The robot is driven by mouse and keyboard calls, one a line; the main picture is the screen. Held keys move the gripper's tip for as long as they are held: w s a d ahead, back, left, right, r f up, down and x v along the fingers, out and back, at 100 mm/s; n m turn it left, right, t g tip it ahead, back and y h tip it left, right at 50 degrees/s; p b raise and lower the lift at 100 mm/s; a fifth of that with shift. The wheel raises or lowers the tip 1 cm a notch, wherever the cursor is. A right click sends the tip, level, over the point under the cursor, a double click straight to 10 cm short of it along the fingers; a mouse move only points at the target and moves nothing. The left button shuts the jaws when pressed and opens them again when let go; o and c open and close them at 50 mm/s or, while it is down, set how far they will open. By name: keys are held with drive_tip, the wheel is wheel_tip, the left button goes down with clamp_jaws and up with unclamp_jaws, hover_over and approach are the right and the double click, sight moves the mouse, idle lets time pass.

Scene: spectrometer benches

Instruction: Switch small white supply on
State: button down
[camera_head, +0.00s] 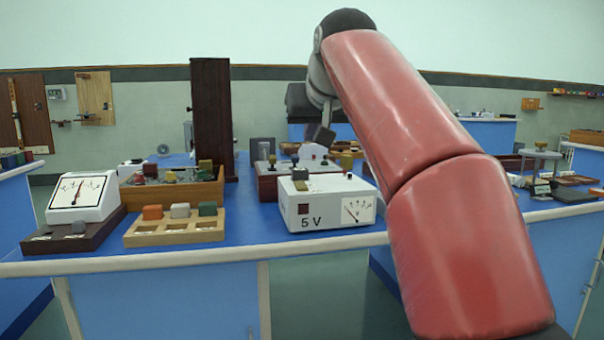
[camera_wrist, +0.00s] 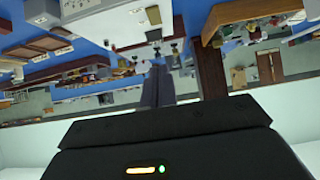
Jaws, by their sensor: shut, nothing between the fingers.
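The small white supply (camera_head: 334,222) is a white box marked "5 V" at the front of the blue bench in the head view. A dark red square switch (camera_head: 303,209) is on the left of its front face, and a dial with a needle (camera_head: 357,210) is on the right. I cannot tell whether the switch is on or off. My gripper (camera_head: 318,142) is above the supply, apart from it, with its tip partly lost against dark things behind. In the wrist view its dark fingers (camera_wrist: 158,78) are together and empty.
Left of the supply are a wooden tray (camera_head: 172,233) with coloured blocks and a white meter (camera_head: 83,196) on a dark base. A tall dark brown panel (camera_head: 211,120) stands behind. A dark-based apparatus (camera_head: 268,180) sits close behind the supply. The bench's front edge is clear.

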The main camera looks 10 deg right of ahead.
drive_tip(key=b, duration=0.1)
hover_over(301, 185)
drive_tip(key=s, duration=0.2)
drive_tip(key=f, duration=0.5)
drive_tip(key=shift+w+f, duration=0.2)
drive_tip(key=shift+f, duration=0.2)
drive_tip(key=f+b, duration=0.1)
drive_tip(key=f, duration=0.1)
drive_tip(key=shift+w+f+b, duration=0.5)
drive_tip(key=shift+f+b, duration=0.2)
drive_tip(key=shift+f, duration=0.45)
drive_tip(key=shift+r, duration=0.1)
drive_tip(key=shift+w+r+p, duration=0.1)
drive_tip(key=shift+p, duration=0.75)
drive_tip(key=shift+f+g, duration=0.3)
drive_tip(key=shift+f, duration=0.05)
drive_tip(key=shift+w+r, duration=0.1)
drive_tip(key=shift+w, duration=0.05)
